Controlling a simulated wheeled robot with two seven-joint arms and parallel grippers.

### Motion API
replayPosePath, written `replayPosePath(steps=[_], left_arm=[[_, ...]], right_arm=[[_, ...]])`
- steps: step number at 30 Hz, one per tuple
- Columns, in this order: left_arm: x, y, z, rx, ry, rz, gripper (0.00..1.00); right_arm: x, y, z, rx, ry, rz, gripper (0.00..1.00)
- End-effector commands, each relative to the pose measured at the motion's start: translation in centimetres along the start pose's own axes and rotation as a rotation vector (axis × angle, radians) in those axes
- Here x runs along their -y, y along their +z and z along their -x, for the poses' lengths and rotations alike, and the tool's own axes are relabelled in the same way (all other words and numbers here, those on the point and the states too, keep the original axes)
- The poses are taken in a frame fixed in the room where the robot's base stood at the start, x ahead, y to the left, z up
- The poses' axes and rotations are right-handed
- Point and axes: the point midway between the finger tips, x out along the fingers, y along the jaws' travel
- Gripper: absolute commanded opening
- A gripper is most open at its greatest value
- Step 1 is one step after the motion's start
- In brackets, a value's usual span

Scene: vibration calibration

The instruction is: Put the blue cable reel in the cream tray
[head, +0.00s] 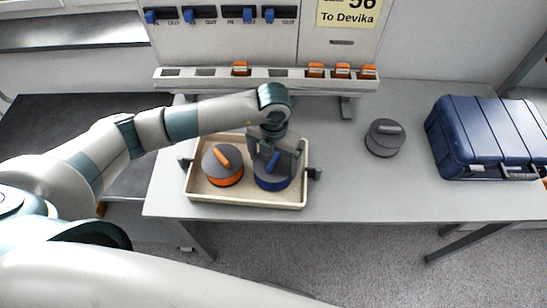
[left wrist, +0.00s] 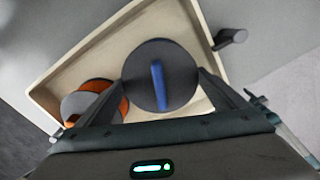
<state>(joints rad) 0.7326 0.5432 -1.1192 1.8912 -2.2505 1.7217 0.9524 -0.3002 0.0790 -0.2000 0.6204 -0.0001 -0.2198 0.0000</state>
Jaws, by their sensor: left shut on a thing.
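The blue cable reel (head: 272,180) has a dark grey top with a blue handle, and sits inside the right half of the cream tray (head: 250,203) in the head view. My left gripper (head: 273,160) reaches down over it and is shut on it. In the left wrist view the reel (left wrist: 160,76) is between the two fingers (left wrist: 160,95), with the tray (left wrist: 75,62) around it. I cannot tell whether its underside touches the tray floor. My right gripper is not in view.
An orange cable reel (head: 223,165) sits in the tray's left half, close beside the blue one. A grey reel (head: 384,138) stands on the table (head: 340,195) to the right. A blue case (head: 487,138) is at the right end. A rail (head: 265,78) with orange pieces runs behind.

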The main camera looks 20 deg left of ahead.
Motion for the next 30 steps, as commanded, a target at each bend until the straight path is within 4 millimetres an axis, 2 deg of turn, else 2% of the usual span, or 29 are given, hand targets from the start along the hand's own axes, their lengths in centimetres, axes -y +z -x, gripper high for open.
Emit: replayPosePath(steps=[11, 12, 13, 26, 30], left_arm=[[0.0, 0.1, -0.3, 0.002, -0.001, -0.001, 0.53], [0.0, 0.0, -0.3, 0.001, 0.000, -0.001, 0.98], [0.0, 0.0, -0.3, 0.000, 0.000, -0.001, 1.00], [0.1, 0.1, 0.2, 0.002, -0.001, -0.001, 1.00], [0.1, 0.1, 1.6, 0.004, -0.002, -0.002, 1.00]], right_arm=[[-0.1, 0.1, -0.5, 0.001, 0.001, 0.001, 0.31], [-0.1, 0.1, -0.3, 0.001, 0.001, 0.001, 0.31], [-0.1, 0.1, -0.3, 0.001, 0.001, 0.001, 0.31], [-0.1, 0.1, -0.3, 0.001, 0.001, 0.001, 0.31], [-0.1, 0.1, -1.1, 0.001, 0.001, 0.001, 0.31]])
